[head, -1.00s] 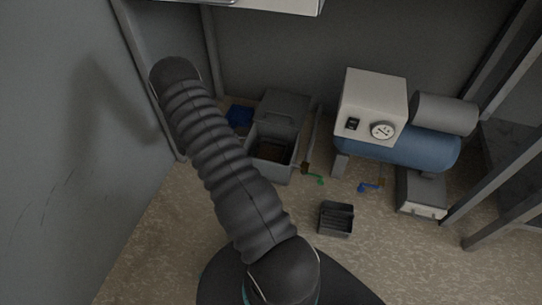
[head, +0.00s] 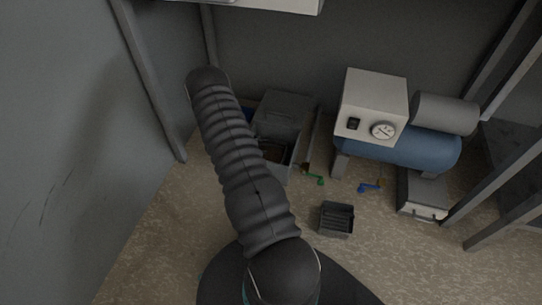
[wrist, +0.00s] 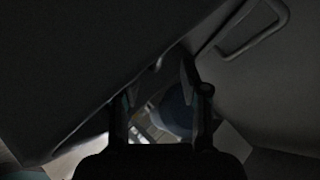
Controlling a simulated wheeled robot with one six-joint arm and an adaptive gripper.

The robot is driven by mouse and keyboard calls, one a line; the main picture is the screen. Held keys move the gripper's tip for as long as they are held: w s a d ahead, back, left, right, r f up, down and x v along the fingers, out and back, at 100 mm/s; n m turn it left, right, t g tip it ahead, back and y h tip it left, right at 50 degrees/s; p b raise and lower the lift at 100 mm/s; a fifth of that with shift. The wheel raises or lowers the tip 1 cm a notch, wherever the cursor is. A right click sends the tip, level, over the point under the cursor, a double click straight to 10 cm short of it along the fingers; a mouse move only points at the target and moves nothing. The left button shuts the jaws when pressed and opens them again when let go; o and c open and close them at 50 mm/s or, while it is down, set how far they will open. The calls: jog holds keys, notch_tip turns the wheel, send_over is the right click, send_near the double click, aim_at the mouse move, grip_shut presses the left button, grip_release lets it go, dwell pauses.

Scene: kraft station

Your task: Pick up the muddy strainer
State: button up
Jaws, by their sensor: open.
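I cannot tell for certain which thing is the muddy strainer. A grey box (head: 281,171) stands open by the back wall in the head view, with something brown and dark (head: 273,151) inside, partly hidden by my arm. A small dark slotted basket (head: 336,219) sits on the floor to the right. My gripper (wrist: 160,110) shows in the wrist view, open, with nothing clearly held. Beyond its fingers are a dim blue shape (wrist: 178,108) and a pale, striped patch. My arm hides the gripper in the head view.
The box's raised lid (head: 284,112) and its handle (wrist: 250,28) are close to my gripper. A blue compressor (head: 400,148) stands on the right. Green (head: 314,175) and blue (head: 370,187) tools lie on the floor. A wall post (head: 147,80) stands left. The front floor is clear.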

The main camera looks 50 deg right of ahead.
aim_at(270, 145)
jog(key=x, duration=0.3)
jog(key=shift+s+d, duration=0.15)
jog(key=shift+s, duration=0.05)
grip_shut()
